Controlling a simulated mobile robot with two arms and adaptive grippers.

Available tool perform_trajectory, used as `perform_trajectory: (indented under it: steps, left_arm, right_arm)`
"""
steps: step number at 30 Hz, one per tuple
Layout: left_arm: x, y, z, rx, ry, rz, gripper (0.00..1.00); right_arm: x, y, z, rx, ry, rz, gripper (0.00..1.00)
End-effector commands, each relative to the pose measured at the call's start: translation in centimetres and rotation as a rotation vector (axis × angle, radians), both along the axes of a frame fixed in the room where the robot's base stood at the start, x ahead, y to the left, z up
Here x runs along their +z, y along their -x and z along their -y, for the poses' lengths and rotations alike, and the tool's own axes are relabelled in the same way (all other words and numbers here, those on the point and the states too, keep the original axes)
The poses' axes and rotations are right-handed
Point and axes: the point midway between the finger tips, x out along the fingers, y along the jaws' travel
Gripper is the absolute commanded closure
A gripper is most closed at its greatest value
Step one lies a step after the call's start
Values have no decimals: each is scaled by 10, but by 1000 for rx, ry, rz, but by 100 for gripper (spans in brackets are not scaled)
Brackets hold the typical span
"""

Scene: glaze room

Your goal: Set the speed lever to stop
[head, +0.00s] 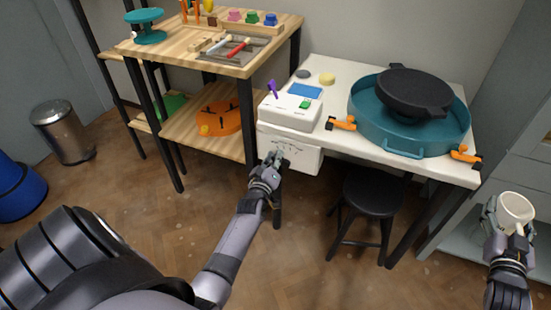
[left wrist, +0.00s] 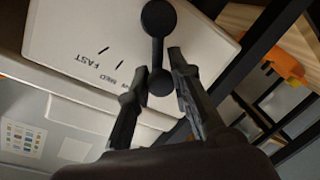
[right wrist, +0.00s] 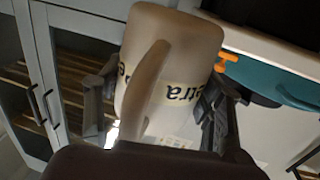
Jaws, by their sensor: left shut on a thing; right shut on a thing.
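The speed lever (left wrist: 155,50) is a black arm with a round pivot and a round knob, on a white panel (left wrist: 75,25) at the front of the white wheel table. In the left wrist view its knob lies past the MED mark, on the side away from FAST. The marking behind it is mostly hidden. My left gripper (left wrist: 155,85) is shut on the lever, its fingers either side of the knob. In the head view my left gripper (head: 279,158) covers the lever.
A teal basin (head: 370,130) with a black wheel head (head: 415,90) and a white control box (head: 290,110) are on the table. A black stool (head: 375,190) stands in front. A wooden shelf (head: 262,58) is at left. Floor is free in front.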

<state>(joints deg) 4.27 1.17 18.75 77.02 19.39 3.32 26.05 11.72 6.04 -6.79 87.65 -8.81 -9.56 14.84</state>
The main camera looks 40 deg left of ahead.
Motion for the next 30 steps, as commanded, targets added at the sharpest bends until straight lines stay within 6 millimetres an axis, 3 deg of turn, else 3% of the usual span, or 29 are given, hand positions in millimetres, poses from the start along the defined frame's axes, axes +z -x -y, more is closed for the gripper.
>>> perform_trajectory:
  steps: [3, 4, 13, 23, 30]
  left_arm:
    - [-1, 1, -1, 1, 1, -3, 100]
    - [-1, 1, -1, 1, 1, -3, 80]
    - [-1, 1, -1, 1, 0, -2, 60]
    - [-1, 2, 1, 1, 0, -2, 60]
    - [1, 35, 12, 1, 0, -4, 60]
  right_arm:
    - [1, 0, 0, 0, 0, 3, 75]
    - [1, 0, 0, 0, 0, 3, 75]
    - [1, 0, 0, 0, 0, 3, 75]
    - [1, 0, 0, 0, 0, 3, 75]
    - [1, 0, 0, 0, 0, 3, 75]
